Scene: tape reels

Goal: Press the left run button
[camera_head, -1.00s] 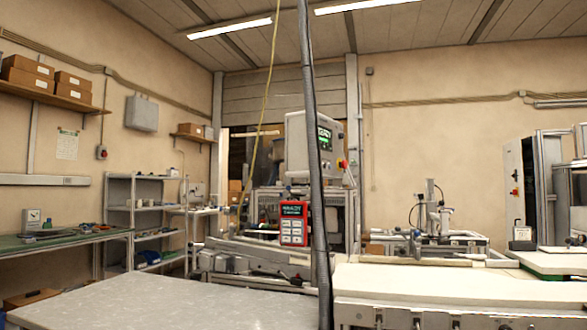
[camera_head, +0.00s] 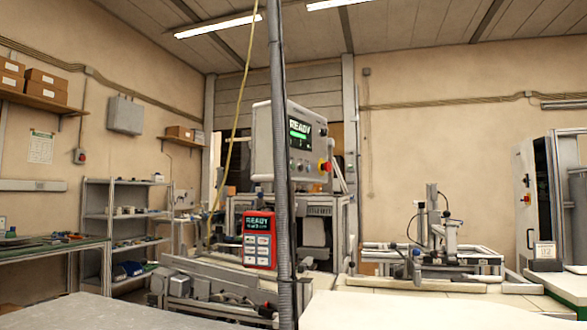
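A grey control box (camera_head: 264,150) stands above the machine in the middle of the view. The button labels are too small to read, so I cannot tell which is the left run button. My gripper is not in view.
A dark ribbed hose (camera_head: 281,200) runs down in front of the machine, close to the red panel. A pale worktop (camera_head: 120,312) lies at the lower left and a cream table (camera_head: 430,312) at the lower right. Shelving (camera_head: 100,216) stands at the left.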

